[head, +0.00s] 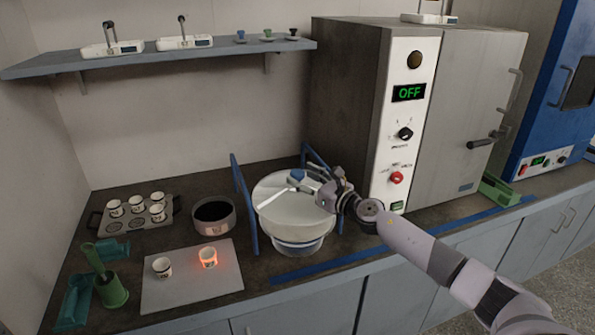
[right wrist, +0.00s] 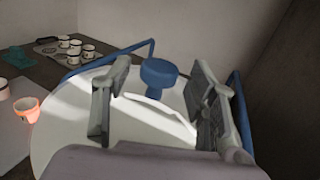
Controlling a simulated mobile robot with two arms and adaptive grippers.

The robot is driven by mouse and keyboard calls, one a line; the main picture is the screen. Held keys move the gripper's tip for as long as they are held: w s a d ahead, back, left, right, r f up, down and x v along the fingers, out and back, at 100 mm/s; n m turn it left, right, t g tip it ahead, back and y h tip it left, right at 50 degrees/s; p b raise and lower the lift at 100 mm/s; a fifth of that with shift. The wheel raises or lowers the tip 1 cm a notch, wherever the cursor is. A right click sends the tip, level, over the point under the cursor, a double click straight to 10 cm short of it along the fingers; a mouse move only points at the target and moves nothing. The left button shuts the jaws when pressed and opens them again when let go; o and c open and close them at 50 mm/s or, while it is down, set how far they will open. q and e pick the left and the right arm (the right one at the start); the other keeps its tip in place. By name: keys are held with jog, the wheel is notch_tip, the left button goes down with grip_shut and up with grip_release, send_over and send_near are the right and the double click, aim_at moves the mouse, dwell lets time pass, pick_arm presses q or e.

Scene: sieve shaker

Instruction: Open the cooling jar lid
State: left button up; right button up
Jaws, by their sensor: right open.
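The cooling jar (head: 298,246) stands on the dark counter between two blue side rails. Its wide, pale lid (head: 282,214) sits on top. In the right wrist view the lid (right wrist: 70,125) fills the middle, with a round blue knob (right wrist: 159,72) standing up from it. My right gripper (head: 304,182) is over the lid, reaching in from the right. Its fingers are apart, one on each side of the knob in the wrist view, with visible gaps. I cannot tell whether the fingertips are level with the knob. My left gripper is not in view.
A grey furnace (head: 411,110) reading OFF stands close on the right. Left of the jar are a dark round bowl (head: 213,216), a glowing orange crucible (head: 208,257) on a pale plate (head: 190,285), and a rack of white crucibles (head: 125,225). A shelf (head: 190,58) hangs above.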

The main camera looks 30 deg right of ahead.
jog(key=shift+w+a, duration=0.15)
jog(key=shift+w, duration=0.6)
jog(key=shift+w+a, duration=0.1)
jog(key=shift+w, duration=0.6)
jog(key=shift+c, duration=0.5)
grip_shut()
